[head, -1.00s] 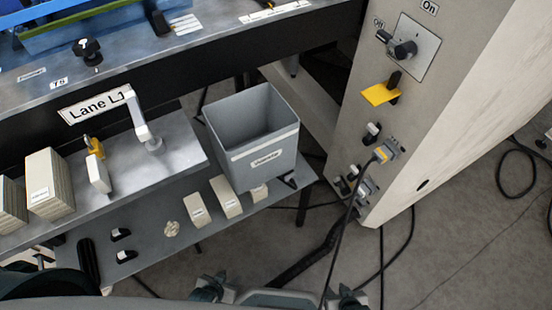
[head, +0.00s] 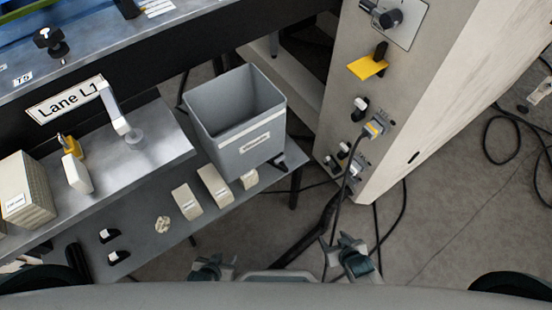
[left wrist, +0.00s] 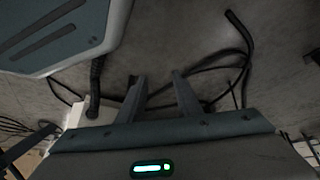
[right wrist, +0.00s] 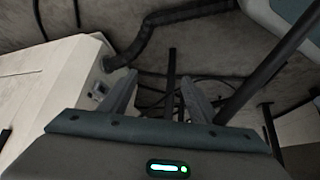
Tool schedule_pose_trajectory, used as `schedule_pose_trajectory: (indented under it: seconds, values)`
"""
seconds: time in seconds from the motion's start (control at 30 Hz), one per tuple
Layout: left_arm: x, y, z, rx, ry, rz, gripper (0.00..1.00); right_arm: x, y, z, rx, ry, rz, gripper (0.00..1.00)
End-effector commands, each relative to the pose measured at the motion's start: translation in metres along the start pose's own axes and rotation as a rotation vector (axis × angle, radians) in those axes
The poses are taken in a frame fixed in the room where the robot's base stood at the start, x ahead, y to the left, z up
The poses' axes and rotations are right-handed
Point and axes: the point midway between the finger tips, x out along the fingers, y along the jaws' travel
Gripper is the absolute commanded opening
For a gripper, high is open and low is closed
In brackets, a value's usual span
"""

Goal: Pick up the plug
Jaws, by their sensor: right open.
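A grey plug (head: 374,128) sits in the upper outlet on the side of the grey cabinet, with a black cable hanging from it. A second plug or socket fitting (head: 356,168) is lower down. In the right wrist view a small socket fitting (right wrist: 98,92) shows on the cabinet face; I cannot tell which one. My right gripper (head: 345,243) is open and empty, below and apart from the plugs, near the hanging cable. My left gripper (head: 212,266) is farther left, over the floor, its fingers (left wrist: 160,82) apart with nothing between them.
The cabinet has a yellow tab (head: 368,67) and a black knob (head: 391,18). Cables lie on the floor (head: 440,240). Open floor lies in front of the cabinet.

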Motion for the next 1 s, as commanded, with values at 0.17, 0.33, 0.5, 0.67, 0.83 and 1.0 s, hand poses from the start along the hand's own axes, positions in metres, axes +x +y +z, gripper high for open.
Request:
schedule_pose_trajectory:
  seconds: [0.17,0.33,0.5,0.67,0.83,1.0]
  values:
    - [-0.003,0.011,-0.027,-0.009,0.058,0.025,0.31,0.012,0.015,-0.104,-0.083,0.191,-0.031,0.56]
    - [-0.029,0.024,-0.057,-0.017,0.114,0.059,0.31,-0.013,0.0,-0.188,-0.157,0.361,-0.108,0.56]
    - [-0.066,0.037,-0.081,-0.023,0.168,0.097,0.31,-0.056,-0.029,-0.229,-0.214,0.475,-0.21,0.56]
    - [-0.1,0.046,-0.095,-0.023,0.207,0.124,0.31,-0.094,-0.051,-0.238,-0.243,0.526,-0.291,0.56]
    - [-0.122,0.05,-0.102,-0.022,0.227,0.14,0.31,-0.116,-0.063,-0.238,-0.252,0.543,-0.338,0.56]
    - [-0.128,0.051,-0.105,-0.022,0.23,0.144,0.31,-0.122,-0.065,-0.239,-0.251,0.545,-0.347,0.56]
